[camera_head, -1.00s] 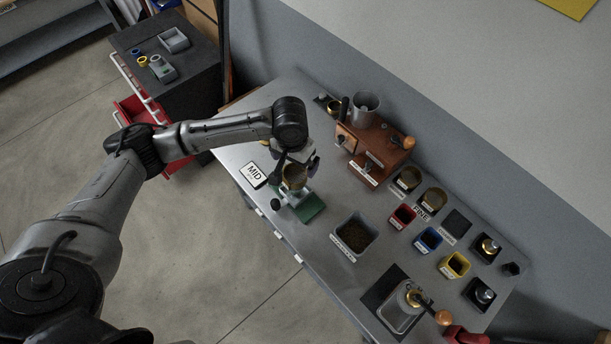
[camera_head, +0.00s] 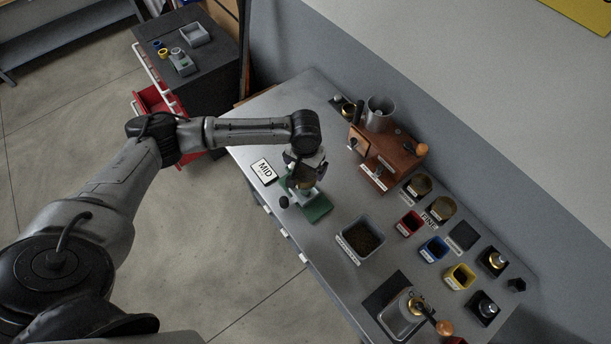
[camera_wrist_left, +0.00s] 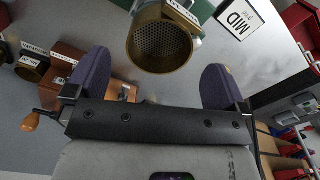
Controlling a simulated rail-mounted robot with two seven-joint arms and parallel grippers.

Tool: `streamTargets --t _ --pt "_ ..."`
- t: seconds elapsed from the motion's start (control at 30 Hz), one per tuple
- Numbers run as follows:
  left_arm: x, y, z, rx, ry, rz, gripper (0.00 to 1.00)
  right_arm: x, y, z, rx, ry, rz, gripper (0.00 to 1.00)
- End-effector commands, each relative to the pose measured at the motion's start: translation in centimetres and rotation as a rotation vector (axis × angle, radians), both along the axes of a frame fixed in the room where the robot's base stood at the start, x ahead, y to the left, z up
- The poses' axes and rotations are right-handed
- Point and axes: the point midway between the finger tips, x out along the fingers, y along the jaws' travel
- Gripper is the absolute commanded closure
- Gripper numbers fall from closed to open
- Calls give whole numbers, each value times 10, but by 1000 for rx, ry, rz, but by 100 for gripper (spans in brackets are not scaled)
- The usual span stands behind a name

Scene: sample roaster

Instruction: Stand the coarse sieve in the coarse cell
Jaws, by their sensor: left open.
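A brass-rimmed round sieve (camera_head: 306,182) with a mesh floor sits on a green-based stand (camera_head: 318,210); I cannot read the label on its side. In the left wrist view the sieve (camera_wrist_left: 162,45) shows large, mesh facing the camera. My left gripper (camera_head: 305,170) is over the sieve and partly hides it. In the wrist view its purple-padded fingers (camera_wrist_left: 152,70) are wide open, one on each side of the sieve, with no grip on it. The dark empty square cell (camera_head: 463,236) lies in the row behind the coloured cups, beside two cells holding sieves (camera_head: 440,207). My right gripper is not in view.
A wooden grinder (camera_head: 385,160) stands behind the stand. A grey bin of dark grounds or beans (camera_head: 362,240) and red, blue and yellow cups (camera_head: 433,249) lie to the right. A MID card (camera_head: 263,171) lies left of the stand.

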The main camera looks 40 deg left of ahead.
Motion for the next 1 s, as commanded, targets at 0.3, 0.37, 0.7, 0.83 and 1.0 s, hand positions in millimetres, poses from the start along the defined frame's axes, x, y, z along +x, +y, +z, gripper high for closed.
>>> streamTargets --t 0.3,0.37,0.7,0.83,1.0 --pt "2 0 -40 0 2 0 0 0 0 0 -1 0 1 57" --pt "1 1 -44 1 2 0 0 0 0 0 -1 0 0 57" --pt "1 0 -49 1 0 -1 0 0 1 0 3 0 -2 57" --pt "1 0 -49 1 0 -1 12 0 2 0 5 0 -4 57" --pt "1 0 -48 1 0 -1 29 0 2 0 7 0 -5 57"
